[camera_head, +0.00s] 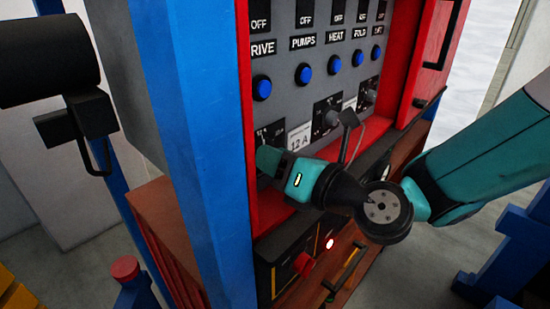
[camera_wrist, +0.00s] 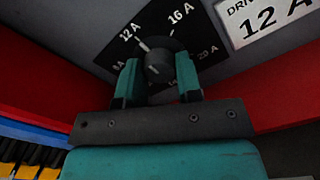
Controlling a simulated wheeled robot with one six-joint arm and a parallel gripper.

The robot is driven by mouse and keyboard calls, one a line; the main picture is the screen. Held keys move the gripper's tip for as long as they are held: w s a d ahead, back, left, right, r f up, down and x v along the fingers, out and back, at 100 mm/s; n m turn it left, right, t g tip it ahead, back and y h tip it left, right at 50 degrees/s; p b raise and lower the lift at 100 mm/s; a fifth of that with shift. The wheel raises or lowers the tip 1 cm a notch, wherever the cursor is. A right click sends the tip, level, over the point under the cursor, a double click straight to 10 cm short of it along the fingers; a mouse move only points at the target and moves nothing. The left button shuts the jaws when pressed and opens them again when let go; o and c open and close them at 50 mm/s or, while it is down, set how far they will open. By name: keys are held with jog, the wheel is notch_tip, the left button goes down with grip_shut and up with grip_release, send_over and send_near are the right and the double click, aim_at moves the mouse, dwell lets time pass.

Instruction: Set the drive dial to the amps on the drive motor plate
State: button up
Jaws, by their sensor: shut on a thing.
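The drive dial (camera_wrist: 158,56) is a dark round knob on a black scale plate marked 8 A, 12 A, 16 A and 20 A; another lower mark is partly hidden. A short white line at the knob's upper left lies toward 12 A. I cannot tell whether it is the knob's pointer or a scale tick. My gripper (camera_wrist: 158,74) is shut on the knob, one finger on each side. The drive motor plate (camera_wrist: 266,20) is white and reads 12 A; it also shows in the head view (camera_head: 300,138). There my gripper (camera_head: 268,160) hides the knob.
Blue buttons, including the drive button (camera_head: 262,87), sit under OFF windows. More dials, such as the pumps dial (camera_head: 331,118), are to the right. A blue post (camera_head: 185,130) stands left of the panel. A red knob (camera_head: 304,264) and a lit button (camera_head: 330,244) are below.

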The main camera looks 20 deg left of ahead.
jog(key=o, duration=0.9)
jog(key=shift+o, duration=0.2)
jog(key=shift+s+d+f+b, duration=0.1)
jog(key=shift+d+b, duration=0.2)
jog(key=shift+b, duration=0.1)
jog(key=b+v, duration=1.3)
jog(key=v, duration=0.3)
jog(key=shift+d+b, duration=0.35)
jog(key=shift+s, duration=0.1)
